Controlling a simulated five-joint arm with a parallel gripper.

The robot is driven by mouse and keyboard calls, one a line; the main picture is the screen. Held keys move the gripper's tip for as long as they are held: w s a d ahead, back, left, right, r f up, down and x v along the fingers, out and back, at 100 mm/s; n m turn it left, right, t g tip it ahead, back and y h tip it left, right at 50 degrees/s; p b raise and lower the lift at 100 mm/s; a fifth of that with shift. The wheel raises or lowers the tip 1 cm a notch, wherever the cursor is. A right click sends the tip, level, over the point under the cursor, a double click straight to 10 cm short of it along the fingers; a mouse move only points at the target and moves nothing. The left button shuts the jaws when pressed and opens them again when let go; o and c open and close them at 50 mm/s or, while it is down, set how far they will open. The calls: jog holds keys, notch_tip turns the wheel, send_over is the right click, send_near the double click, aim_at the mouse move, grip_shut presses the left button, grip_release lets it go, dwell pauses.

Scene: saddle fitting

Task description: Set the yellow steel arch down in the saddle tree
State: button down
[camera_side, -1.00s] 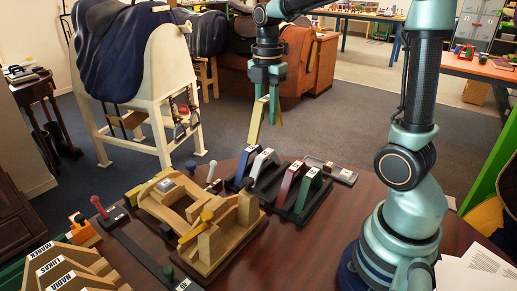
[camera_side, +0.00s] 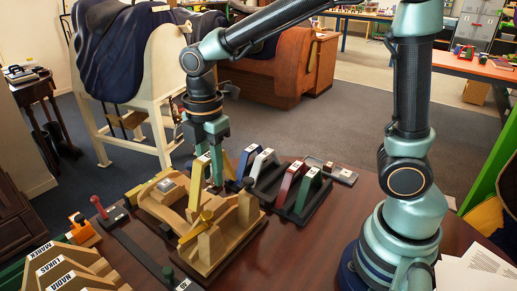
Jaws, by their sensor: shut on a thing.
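The yellow steel arch (camera_side: 196,187) is in my gripper (camera_side: 206,158), which is shut on it near its labelled top. One leg hangs down at the left and the other (camera_side: 228,168) shows to the right of the fingers. The wooden saddle tree (camera_side: 218,248) lies on the table below. The arch is over the tree's far middle part, upright with its legs down. I cannot tell whether its feet touch the wood. My fingers hide part of the arch.
A dark rack with blue, white, red (camera_side: 291,180) and green (camera_side: 308,190) arches stands close to the right. Labelled wooden pieces (camera_side: 62,270) sit at front left.

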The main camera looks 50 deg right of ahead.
aim_at(216, 203)
jog(key=shift+f, duration=2.3)
jog(key=shift+f, duration=1)
